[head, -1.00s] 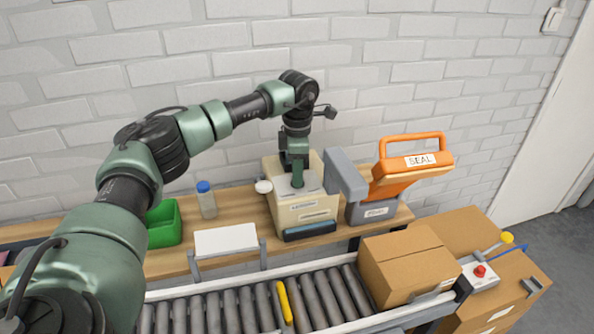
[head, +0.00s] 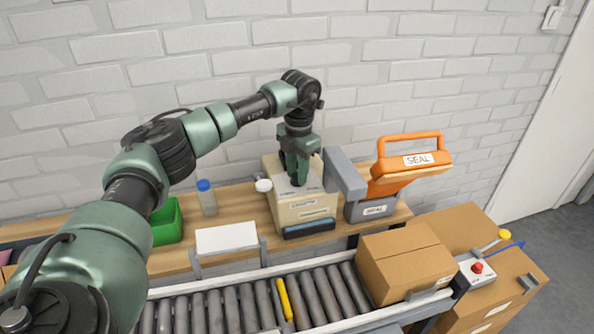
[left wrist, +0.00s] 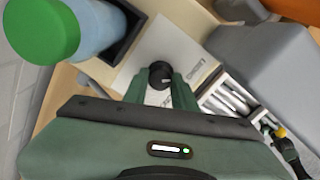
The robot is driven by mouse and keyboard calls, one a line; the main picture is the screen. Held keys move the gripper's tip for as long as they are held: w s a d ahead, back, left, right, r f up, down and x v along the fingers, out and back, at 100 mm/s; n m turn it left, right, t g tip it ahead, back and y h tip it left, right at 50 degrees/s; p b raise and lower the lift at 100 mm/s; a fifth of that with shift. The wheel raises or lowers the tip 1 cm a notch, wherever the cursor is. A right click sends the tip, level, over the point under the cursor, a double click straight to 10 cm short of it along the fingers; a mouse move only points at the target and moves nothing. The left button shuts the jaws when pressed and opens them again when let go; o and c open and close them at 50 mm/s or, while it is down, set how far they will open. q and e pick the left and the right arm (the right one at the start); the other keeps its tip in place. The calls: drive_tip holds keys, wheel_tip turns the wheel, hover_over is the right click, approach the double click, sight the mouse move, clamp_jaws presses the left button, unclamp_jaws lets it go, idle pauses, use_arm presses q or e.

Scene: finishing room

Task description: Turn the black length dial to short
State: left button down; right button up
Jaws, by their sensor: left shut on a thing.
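The black length dial (left wrist: 160,75) sits on the pale top plate of a cream machine (head: 303,213). A small light mark shows on the dial, but I cannot read a setting from it. My left gripper (head: 297,182) points down onto the machine's top. In the left wrist view its two green fingers (left wrist: 159,82) are closed on the dial, one on each side. In the head view the gripper hides the dial. Small print on the plate near the dial is too blurred to read. My right gripper is in neither view.
An orange-handled sealer (head: 405,172) and a grey block (head: 344,174) stand right of the machine. A blue-capped bottle (head: 207,198) and green bin (head: 165,222) stand left. A roller conveyor (head: 235,310) with a cardboard box (head: 405,265) runs in front.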

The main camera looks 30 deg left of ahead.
use_arm(q)
drive_tip(key=shift+w+r, duration=0.1)
idle(0.4)
drive_tip(key=c, duration=1.1)
unclamp_jaws()
wheel_tip(320, 180, up, 8)
drive_tip(key=shift+d+f+b, duration=0.1)
drive_tip(key=shift+f+b, duration=0.05)
drive_tip(key=shift+b, duration=0.75)
drive_tip(key=shift+f, duration=0.1)
